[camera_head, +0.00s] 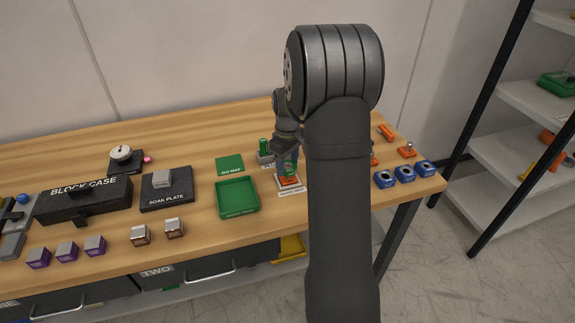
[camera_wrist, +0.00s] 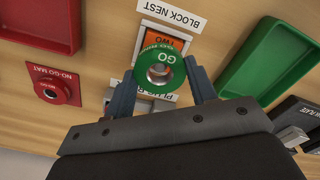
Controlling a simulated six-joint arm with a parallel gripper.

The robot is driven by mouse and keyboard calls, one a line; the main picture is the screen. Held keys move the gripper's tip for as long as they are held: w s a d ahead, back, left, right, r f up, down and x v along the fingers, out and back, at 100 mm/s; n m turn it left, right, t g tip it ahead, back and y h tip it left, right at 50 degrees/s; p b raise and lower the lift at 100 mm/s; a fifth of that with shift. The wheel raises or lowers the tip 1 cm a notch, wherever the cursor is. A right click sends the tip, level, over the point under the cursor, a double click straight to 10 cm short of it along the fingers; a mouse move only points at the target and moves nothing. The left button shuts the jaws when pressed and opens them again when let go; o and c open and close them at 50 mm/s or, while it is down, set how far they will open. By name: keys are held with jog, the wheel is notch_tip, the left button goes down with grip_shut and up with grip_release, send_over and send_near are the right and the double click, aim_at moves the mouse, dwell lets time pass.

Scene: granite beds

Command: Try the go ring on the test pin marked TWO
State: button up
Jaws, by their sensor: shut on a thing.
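My gripper (camera_wrist: 161,88) is shut on the green go ring (camera_wrist: 138,82), lettered GO, with one finger on each side of it. The ring's dark, silvery centre faces the wrist camera. Under it lies an orange block marked TWO (camera_wrist: 172,42) by the BLOCK NEST label. The test pin is not clearly visible, so I cannot tell whether the ring is around it or above it. In the head view, my gripper (camera_head: 287,152) holds the green ring (camera_head: 289,170) over the orange block (camera_head: 290,182), partly behind my arm.
A red no-go ring (camera_wrist: 51,90) rests on the NO-GO MAT (camera_wrist: 38,72) to the left in the wrist view. A green tray (camera_head: 237,208), green mat (camera_head: 229,163) and a stand with a green-topped piece (camera_head: 264,150) are nearby. Blue blocks (camera_head: 404,174) sit at the right.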

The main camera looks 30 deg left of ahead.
jog(key=shift+r, duration=1.9)
